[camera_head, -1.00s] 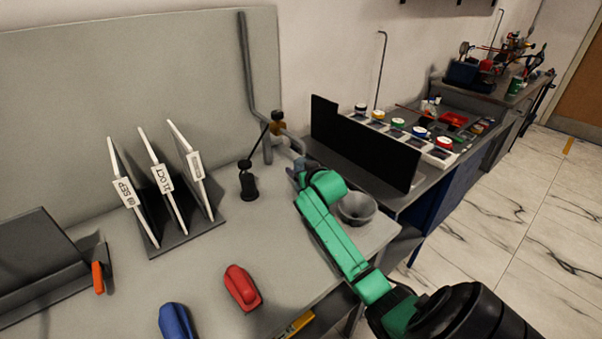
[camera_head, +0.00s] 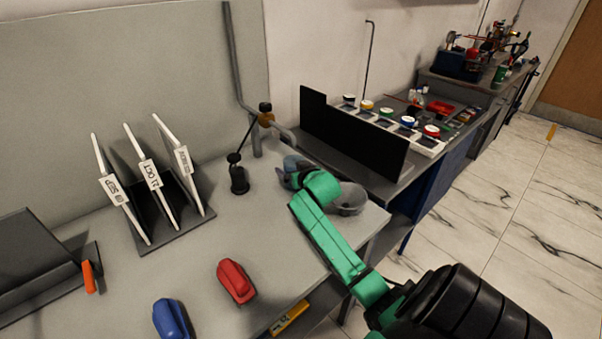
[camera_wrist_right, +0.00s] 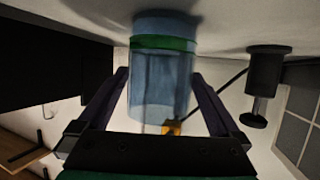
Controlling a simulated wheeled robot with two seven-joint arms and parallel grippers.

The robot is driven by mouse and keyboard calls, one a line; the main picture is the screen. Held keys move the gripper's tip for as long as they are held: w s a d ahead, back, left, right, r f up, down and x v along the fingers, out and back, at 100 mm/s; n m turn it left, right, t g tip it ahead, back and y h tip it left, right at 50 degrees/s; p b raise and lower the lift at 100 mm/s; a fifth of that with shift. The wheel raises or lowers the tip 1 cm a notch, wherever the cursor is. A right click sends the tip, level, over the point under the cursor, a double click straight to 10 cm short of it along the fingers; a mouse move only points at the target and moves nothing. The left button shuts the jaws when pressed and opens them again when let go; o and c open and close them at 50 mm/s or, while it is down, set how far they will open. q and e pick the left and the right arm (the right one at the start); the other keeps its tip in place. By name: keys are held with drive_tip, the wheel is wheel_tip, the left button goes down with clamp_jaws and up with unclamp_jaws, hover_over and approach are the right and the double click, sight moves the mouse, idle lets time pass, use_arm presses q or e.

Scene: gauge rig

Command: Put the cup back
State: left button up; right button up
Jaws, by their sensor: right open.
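The cup (camera_wrist_right: 160,85) is clear blue with a green band. In the right wrist view, which shows the bench at the top, it stands on the bench between the two fingers. My right gripper (camera_wrist_right: 160,76) is open around the cup, with a finger on each side. In the head view the cup (camera_head: 293,162) shows only as a small bluish patch behind my green right gripper (camera_head: 290,177). Whether the fingers touch it I cannot tell. My left gripper is not in view.
A grey funnel-like bowl (camera_head: 349,198) is right beside my right gripper. A black post (camera_head: 239,180) and a grey pipe stand (camera_head: 236,75) are to its left. A rack (camera_head: 178,230) of labelled plates, a red block (camera_head: 236,281) and a blue block (camera_head: 170,319) lie further left.

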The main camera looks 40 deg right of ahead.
drive_tip(key=v, duration=0.9)
drive_tip(key=shift+s, duration=0.15)
drive_tip(key=shift+a, duration=0.1)
drive_tip(key=shift+r, duration=0.15)
